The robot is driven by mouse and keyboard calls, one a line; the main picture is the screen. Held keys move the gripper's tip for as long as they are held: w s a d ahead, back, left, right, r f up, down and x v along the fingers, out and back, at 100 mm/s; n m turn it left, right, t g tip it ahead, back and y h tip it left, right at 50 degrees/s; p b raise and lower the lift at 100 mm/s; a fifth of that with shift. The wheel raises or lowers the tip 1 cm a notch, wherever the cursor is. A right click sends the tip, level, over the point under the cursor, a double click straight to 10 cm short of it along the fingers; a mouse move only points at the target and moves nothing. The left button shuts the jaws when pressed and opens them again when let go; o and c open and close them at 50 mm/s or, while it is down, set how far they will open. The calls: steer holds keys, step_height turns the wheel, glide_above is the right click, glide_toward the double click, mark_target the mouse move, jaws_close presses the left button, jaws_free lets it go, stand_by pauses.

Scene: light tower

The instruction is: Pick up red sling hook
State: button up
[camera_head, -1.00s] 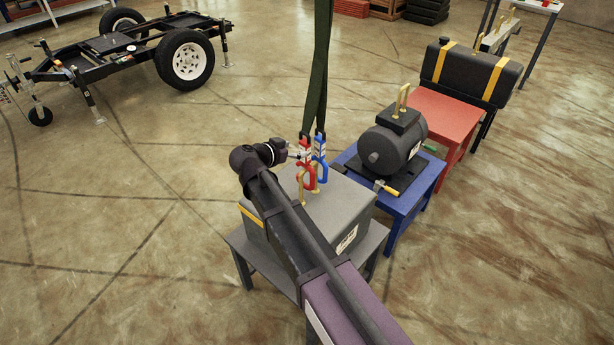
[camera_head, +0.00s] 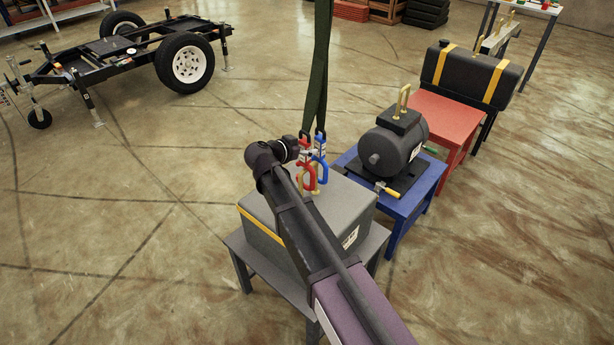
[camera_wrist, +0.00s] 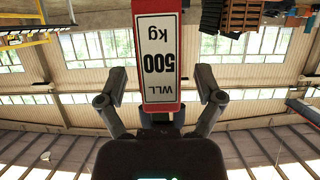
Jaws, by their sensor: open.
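The red sling hook (camera_head: 307,178) hangs from a dark green sling (camera_head: 317,80), just left of the blue sling hook (camera_head: 320,166), over a grey box (camera_head: 345,200). In the wrist view the red hook's label plate (camera_wrist: 158,60), reading WLL 500 kg upside down, stands between the two fingers of my gripper (camera_wrist: 160,85). The fingers are apart, with gaps on both sides of the plate. In the head view my wrist is beside the hooks on their left and hides my fingers. A brass lifting eye on the box is partly hidden behind the hooks.
The grey box rests on a grey table (camera_head: 245,262). A black motor (camera_head: 395,145) sits on a blue table (camera_head: 400,205); a black tank (camera_head: 470,75) is beyond. A black trailer frame (camera_head: 120,50) is at upper left. Open floor lies to the left.

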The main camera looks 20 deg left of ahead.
stand_by(0.5)
jaws_close()
steer(key=shift+r, duration=0.15)
steer(key=shift+r+p, duration=0.7)
steer(key=shift+p, duration=0.2)
steer(key=shift+s+d+f, duration=0.1)
steer(key=shift+s+d, duration=0.05)
steer(key=shift+d, duration=0.2)
steer(key=s+d, duration=0.3)
steer(key=d, duration=0.5)
steer(key=s+d, duration=0.3)
steer(key=d, duration=0.5)
steer(key=shift+s, duration=0.3)
steer(key=shift+a, duration=0.2)
